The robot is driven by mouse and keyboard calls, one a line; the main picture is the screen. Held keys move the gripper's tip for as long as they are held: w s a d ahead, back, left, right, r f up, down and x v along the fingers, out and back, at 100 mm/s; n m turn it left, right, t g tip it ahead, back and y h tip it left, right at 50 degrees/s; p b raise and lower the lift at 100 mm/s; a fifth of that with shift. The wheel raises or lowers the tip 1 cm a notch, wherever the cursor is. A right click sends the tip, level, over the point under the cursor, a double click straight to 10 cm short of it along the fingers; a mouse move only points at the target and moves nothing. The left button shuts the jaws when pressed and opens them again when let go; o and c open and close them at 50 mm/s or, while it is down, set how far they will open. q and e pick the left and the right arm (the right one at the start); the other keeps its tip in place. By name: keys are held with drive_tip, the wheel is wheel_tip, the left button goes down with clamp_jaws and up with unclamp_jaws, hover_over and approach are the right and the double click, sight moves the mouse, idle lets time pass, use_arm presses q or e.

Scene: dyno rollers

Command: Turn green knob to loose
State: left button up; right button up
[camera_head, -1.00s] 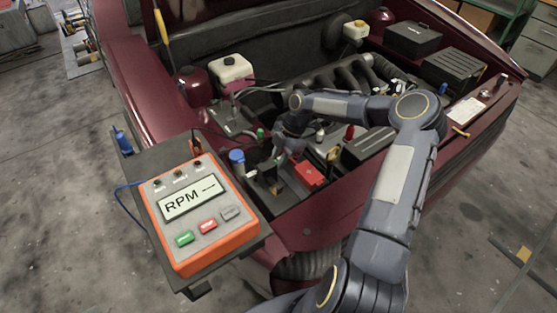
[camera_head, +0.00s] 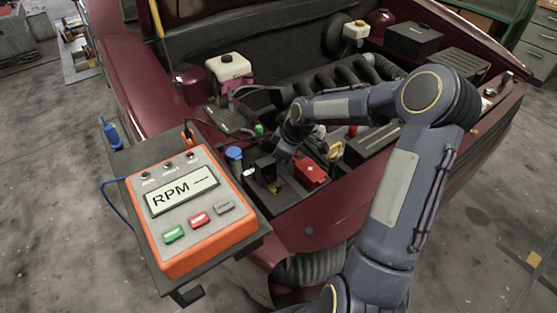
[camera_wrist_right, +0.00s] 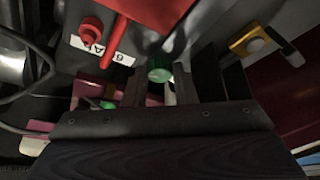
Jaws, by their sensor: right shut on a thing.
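A green knob (camera_wrist_right: 159,74) shows between the two dark fingers of my right gripper (camera_wrist_right: 160,88) in the right wrist view. The fingers are shut on it, one on each side. In the head view my right gripper (camera_head: 283,153) reaches down into the front corner of the engine bay, beside a red box (camera_head: 311,175). Its fingertips and the held knob are hard to make out there. A green cap (camera_head: 259,130) stands a little behind and left of the gripper; a second green piece (camera_wrist_right: 107,104) shows lower left in the wrist view. My left gripper is out of view.
An orange RPM meter (camera_head: 190,210) sits on a dark side tray (camera_head: 135,180) at the left. A blue cap (camera_head: 234,153) is left of the gripper. A red post (camera_wrist_right: 92,27) and a red rod are close by in the wrist view. The maroon car's front edge (camera_head: 345,205) lies below my forearm.

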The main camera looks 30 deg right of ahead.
drive_tip(key=shift+m+h+b, duration=0.3)
drive_tip(key=shift+m, duration=0.2)
drive_tip(key=o, duration=0.8)
drive_tip(key=shift+o, duration=0.9)
drive_tip(key=shift+s+a, duration=0.1)
